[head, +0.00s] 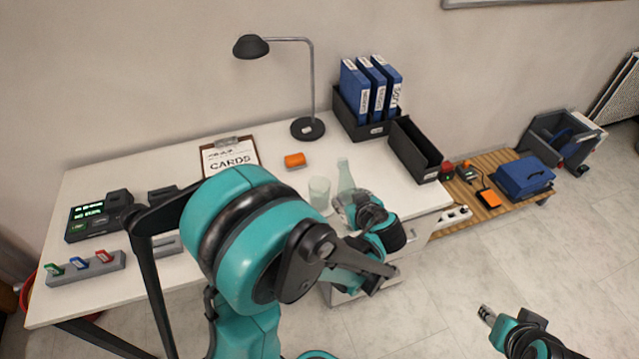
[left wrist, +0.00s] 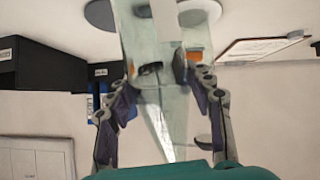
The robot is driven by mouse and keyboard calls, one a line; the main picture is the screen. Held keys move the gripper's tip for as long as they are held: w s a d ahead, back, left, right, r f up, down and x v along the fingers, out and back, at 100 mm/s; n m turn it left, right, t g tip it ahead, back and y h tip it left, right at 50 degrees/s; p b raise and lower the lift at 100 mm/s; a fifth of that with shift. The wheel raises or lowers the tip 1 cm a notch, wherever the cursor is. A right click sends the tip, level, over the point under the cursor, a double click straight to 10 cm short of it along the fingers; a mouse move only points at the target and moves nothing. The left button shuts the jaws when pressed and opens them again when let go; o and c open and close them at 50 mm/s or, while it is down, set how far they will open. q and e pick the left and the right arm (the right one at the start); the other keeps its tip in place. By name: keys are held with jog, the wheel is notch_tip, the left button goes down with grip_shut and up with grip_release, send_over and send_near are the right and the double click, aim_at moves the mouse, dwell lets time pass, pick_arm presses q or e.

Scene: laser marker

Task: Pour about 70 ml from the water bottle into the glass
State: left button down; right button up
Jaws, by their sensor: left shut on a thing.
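The water bottle (head: 346,176) is pale, translucent green and looks about upright in the head view. My left gripper (head: 352,206) is shut on it, low on its body. In the left wrist view the bottle (left wrist: 150,85) runs between the two fingers of my left gripper (left wrist: 163,75). The clear glass (head: 319,192) stands on the desk just left of the bottle, with a small gap. The bottle's lower part is hidden by my gripper, so I cannot tell whether it touches the desk. The water level is not clear. My right gripper (head: 486,314) is far off at lower right, above the floor.
An orange object (head: 295,160) and a clipboard (head: 230,157) lie behind the glass. A desk lamp (head: 307,128), a binder holder (head: 365,125) and a black open box (head: 415,150) stand at the back. My left arm hides the middle of the white desk (head: 120,165).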

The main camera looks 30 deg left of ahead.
pick_arm(q)
jog(key=shift+r+g+h+p, duration=0.1)
jog(key=shift+g+h+p, duration=0.2)
jog(key=shift+h, duration=0.4)
jog(key=shift+r+n+p, duration=0.1)
jog(key=shift+n+p, duration=0.2)
jog(key=shift+p, duration=0.25)
jog(key=h+p, duration=0.2)
jog(key=shift+d+f+n+g+h, duration=0.1)
jog(key=shift+f+n+g+h, duration=0.2)
jog(key=shift+f+g, duration=0.1)
jog(key=shift+d+f+n+h+p, duration=0.3)
jog(key=shift+d+f+h+p, duration=0.1)
jog(key=shift+h, duration=0.4)
jog(key=shift+s+d+f+g+h, duration=0.15)
jog(key=shift+d+f+g+h, duration=0.35)
jog(key=shift+h, duration=0.3)
jog(key=shift+s+d+f+n+h, duration=0.1)
jog(key=shift+d+f+n+h, duration=0.3)
jog(key=shift+f+h, duration=0.15)
jog(key=shift+d+r+h+p, duration=0.3)
jog(key=shift+r+h, duration=0.1)
jog(key=shift+h, duration=0.45)
jog(key=shift+a+r+n+g+h, duration=0.15)
jog(key=shift+r+n+h, duration=0.05)
jog(key=shift+r+h, duration=0.25)
jog(key=shift+a+r+n+g+h, duration=0.1)
jog(key=shift+r+n+g+h, duration=0.1)
jog(key=shift+r+h, duration=0.2)
